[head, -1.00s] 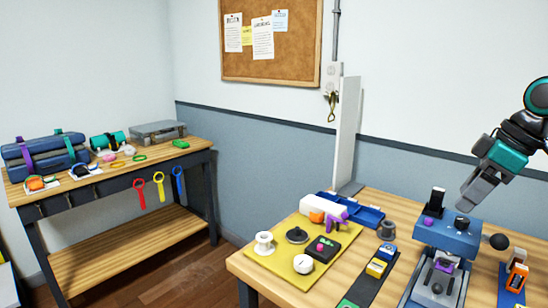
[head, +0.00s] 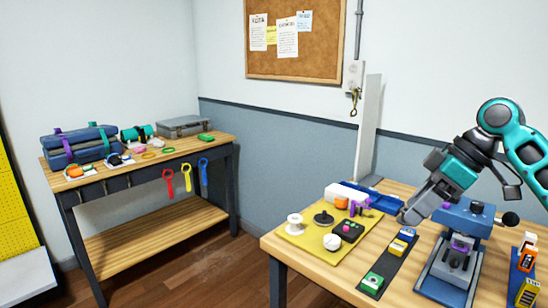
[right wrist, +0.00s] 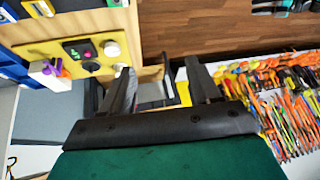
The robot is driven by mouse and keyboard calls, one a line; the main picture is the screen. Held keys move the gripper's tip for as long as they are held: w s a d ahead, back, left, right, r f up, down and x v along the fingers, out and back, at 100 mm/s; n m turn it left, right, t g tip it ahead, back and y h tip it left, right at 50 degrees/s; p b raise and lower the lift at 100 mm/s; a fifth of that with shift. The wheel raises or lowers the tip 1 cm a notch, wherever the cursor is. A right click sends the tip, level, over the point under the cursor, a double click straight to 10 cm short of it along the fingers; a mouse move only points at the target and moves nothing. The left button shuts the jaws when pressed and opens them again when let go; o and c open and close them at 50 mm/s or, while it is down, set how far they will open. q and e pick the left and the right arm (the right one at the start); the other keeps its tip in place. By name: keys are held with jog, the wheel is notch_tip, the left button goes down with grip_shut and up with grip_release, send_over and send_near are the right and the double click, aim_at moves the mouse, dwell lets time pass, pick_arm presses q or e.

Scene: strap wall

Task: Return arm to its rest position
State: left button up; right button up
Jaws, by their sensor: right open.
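My right arm (head: 470,150) comes in from the right in the head view, teal and dark grey. Its gripper (head: 410,216) hangs above the right-hand workbench, just left of the blue press-like device (head: 465,220). In the right wrist view the two fingers of my right gripper (right wrist: 160,82) stand apart with nothing between them. My left gripper is in neither current view.
A yellow mat (head: 293,237) with spools and small parts lies on the right-hand bench (head: 300,262). A dark strip (head: 388,266) holds small coloured blocks. A second bench (head: 150,215) stands at the left wall. Bare floor (head: 215,270) lies between them.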

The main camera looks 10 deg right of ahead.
jog(key=a+n+g+y, duration=0.2)
jog(key=a+n+y, duration=0.1)
jog(key=a, duration=1.1)
jog(key=s+d+f+m+t+h, duration=0.1)
jog(key=d+f+m+t+h, duration=0.15)
jog(key=f, duration=0.75)
jog(key=s+d+f+m+t+h, duration=0.1)
jog(key=d+f+m+t, duration=0.15)
jog(key=f, duration=0.75)
jog(key=s+d+f+m+t+h, duration=0.2)
jog(key=d+f, duration=0.1)
jog(key=f, duration=0.7)
jog(key=s+f+n+t, duration=0.1)
jog(key=s+f, duration=0.2)
jog(key=s, duration=0.5)
jog(key=s+f+n+t, duration=0.1)
jog(key=s+f, duration=0.2)
jog(key=s, duration=0.4)
jog(key=a+m+t, duration=0.1)
jog(key=a+m, duration=0.4)
jog(key=a, duration=0.5)
jog(key=shift+w+h, duration=0.2)
jog(key=shift+h, duration=0.25)
